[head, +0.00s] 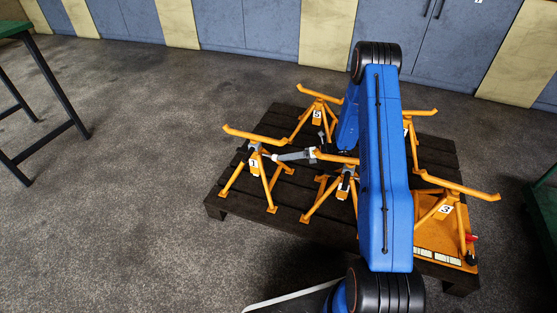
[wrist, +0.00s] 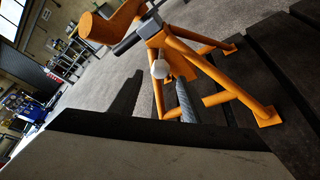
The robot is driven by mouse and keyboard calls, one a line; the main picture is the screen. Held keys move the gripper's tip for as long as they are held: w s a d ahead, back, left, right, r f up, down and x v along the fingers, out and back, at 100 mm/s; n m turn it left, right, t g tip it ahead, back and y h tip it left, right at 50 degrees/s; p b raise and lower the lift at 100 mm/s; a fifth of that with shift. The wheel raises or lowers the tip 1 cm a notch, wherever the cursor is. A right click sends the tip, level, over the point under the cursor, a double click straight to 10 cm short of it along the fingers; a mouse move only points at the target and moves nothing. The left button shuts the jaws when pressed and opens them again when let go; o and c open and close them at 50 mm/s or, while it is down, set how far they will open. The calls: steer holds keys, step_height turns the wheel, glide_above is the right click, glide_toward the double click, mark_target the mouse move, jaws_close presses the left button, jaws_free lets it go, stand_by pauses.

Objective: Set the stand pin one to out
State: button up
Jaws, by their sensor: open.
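The orange stand marked 1 (head: 253,163) stands upright on the dark pallet at its left side, a long bar across its top. It also fills the upper wrist view (wrist: 205,70). A pale round knob (wrist: 160,69) shows in front of its column; it looks like the end of the stand pin, but how far the pin is out I cannot tell. My gripper (head: 276,157) reaches stand 1 from the right. In the wrist view its open fingers (wrist: 158,82) lie either side of the knob. Whether they touch it I cannot tell.
The pallet (head: 225,198) holds several similar orange stands, including stand 5 (head: 317,116) and stand 3 (head: 445,210). One stands close to my gripper's right. My blue arm hides part of the group. A green table (head: 12,28) is at left; the floor between is clear.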

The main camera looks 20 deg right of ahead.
steer(key=v, duration=1.2)
